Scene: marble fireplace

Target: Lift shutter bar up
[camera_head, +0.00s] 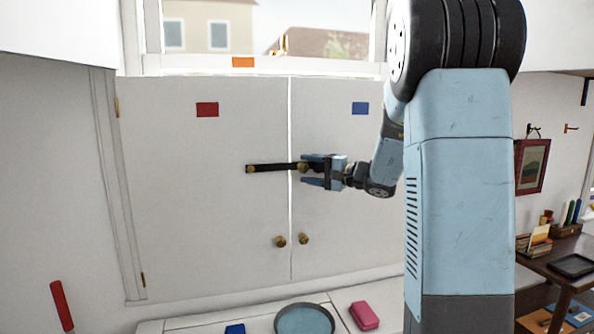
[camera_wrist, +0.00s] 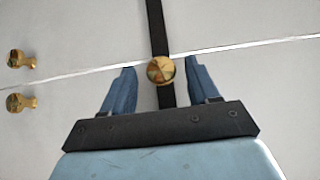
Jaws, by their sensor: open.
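The shutter bar (camera_head: 272,168) is a black strip lying level across the seam of two white shutter doors, the left one (camera_head: 200,210) and the right one (camera_head: 345,240). A brass pivot knob sits at its left end and another brass knob (camera_wrist: 160,70) near the seam. The bar also shows in the wrist view (camera_wrist: 155,25). My gripper (camera_head: 312,171) is at the bar's right end, open. In the wrist view its two blue fingers stand on either side of the bar and knob, apart from both. The bar's right end is hidden by my gripper.
Two brass door knobs (camera_head: 280,241) (camera_head: 304,239) sit below the bar. Red and blue patches mark the doors. A sill below holds a round blue-grey dish (camera_head: 304,319), a pink block (camera_head: 364,315) and a blue item (camera_head: 235,329). A desk (camera_head: 560,255) stands at right.

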